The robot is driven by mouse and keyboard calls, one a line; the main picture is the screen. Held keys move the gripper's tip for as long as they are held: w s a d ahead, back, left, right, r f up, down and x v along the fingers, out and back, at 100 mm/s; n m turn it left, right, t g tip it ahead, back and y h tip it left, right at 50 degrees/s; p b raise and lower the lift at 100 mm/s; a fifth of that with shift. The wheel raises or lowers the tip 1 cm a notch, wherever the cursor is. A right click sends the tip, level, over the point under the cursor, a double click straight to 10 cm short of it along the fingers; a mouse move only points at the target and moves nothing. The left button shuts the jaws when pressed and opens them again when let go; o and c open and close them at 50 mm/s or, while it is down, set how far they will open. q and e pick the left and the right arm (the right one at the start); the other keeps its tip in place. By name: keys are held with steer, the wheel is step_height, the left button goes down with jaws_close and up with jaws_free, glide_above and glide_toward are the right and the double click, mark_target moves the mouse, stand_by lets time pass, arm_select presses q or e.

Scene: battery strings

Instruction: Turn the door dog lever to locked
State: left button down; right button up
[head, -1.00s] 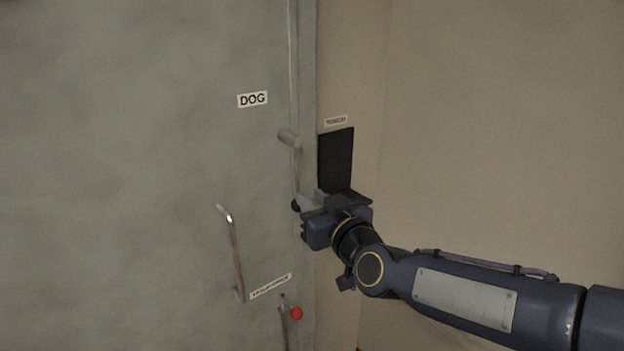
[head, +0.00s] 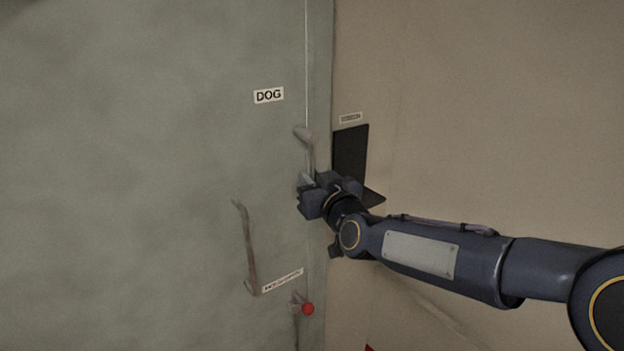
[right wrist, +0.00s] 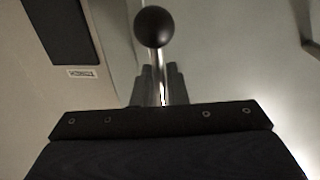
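The dog lever (head: 310,153) is a metal handle on the grey-green door, below the DOG label (head: 269,95). Its pivot is at the top and its arm hangs roughly straight down. My right gripper (head: 307,184) is at the lower part of this arm and hides its end in the head view. In the right wrist view, the lever's black ball knob (right wrist: 154,27) and shiny shaft (right wrist: 157,78) show, with the fingers of my right gripper (right wrist: 159,88) close on both sides of the shaft. It looks shut on the shaft. My left gripper is not in view.
A longer handle (head: 249,250) is on the door lower left, with a label (head: 282,280) beside it. A red knob (head: 308,309) is below. A dark panel (head: 350,153) is on the beige wall just right of the door edge, behind my right gripper.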

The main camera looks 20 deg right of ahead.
jaws_close()
steer(key=shift+a, duration=0.15)
steer(key=a+m, duration=0.1)
steer(key=a+m+p, duration=0.1)
steer(key=s+a+r+m+p, duration=0.1)
steer(key=m, duration=0.1)
steer(key=shift+s+g, duration=0.1)
steer(key=shift+g, duration=0.3)
steer(key=a+r+m+p, duration=0.1)
steer(key=m, duration=0.1)
steer(key=s+a+r+m+g+p, duration=0.1)
steer(key=m+p, duration=0.1)
steer(key=shift+a+y, duration=0.3)
steer(key=shift+a, duration=0.05)
steer(key=r+m+p, duration=0.1)
steer(key=a+m, duration=0.1)
steer(key=r+m+y+p, duration=0.1)
steer(key=m, duration=0.1)
steer(key=shift+s+a+r+g+p, duration=0.3)
steer(key=shift+a+r, duration=0.05)
steer(key=shift+s+a+r+m+p, duration=0.15)
steer(key=shift+r+m+p, duration=0.1)
steer(key=shift+r+m, duration=0.2)
steer(key=shift+w+a+r+m+p, duration=0.1)
steer(key=shift+r+m+p, duration=0.1)
steer(key=shift+r+m, duration=0.2)
steer(key=shift+r+m+g+y+p, duration=0.35)
steer(key=shift+r+m+y, duration=0.15)
steer(key=shift+r+m, duration=0.45)
steer(key=shift+f, duration=0.1)
